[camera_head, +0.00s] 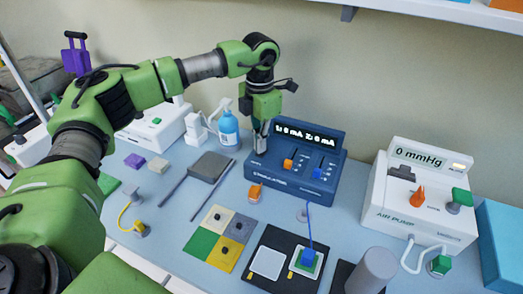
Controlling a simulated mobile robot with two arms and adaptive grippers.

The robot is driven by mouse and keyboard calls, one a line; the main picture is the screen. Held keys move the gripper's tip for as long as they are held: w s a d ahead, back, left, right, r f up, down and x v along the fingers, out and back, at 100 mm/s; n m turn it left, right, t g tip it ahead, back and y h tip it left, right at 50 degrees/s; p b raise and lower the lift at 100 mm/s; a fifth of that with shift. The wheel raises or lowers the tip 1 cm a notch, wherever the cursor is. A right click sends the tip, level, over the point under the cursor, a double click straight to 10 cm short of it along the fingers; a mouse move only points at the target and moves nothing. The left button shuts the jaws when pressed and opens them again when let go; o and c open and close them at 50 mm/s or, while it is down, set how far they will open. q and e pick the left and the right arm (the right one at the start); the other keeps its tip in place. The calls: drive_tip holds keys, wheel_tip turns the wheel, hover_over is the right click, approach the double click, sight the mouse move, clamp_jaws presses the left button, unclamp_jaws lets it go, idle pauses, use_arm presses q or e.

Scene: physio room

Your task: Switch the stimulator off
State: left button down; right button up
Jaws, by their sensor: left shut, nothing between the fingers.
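The stimulator (297,165) is a dark blue box on the table with a sloped front. Its lit display (304,135) reads 0 mA for channels 1 and 2. An orange slider (288,164) and a blue slider (317,173) sit on its front. My left gripper (258,157) points down, shut and empty, at the left end of the stimulator. It covers part of that end, and I cannot tell whether it touches the box. No power switch shows clearly. My right gripper is not in view.
A white air pump (420,205) reading 0 mmHg stands to the right. In front lie a black pad tray (262,284) with a blue lead, coloured squares (222,238) and a grey pad (211,166). A blue bottle (228,130) stands behind, left of my gripper.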

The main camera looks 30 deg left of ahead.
use_arm(q)
drive_tip(key=shift+s+f+b, duration=0.1)
drive_tip(key=shift+f+b, duration=0.35)
drive_tip(key=shift+f, duration=0.4)
idle(0.4)
drive_tip(key=shift+r+p, duration=0.7)
drive_tip(key=shift+r, duration=0.2)
drive_tip(key=shift+r+p, duration=1.7)
drive_tip(key=shift+r, duration=0.95)
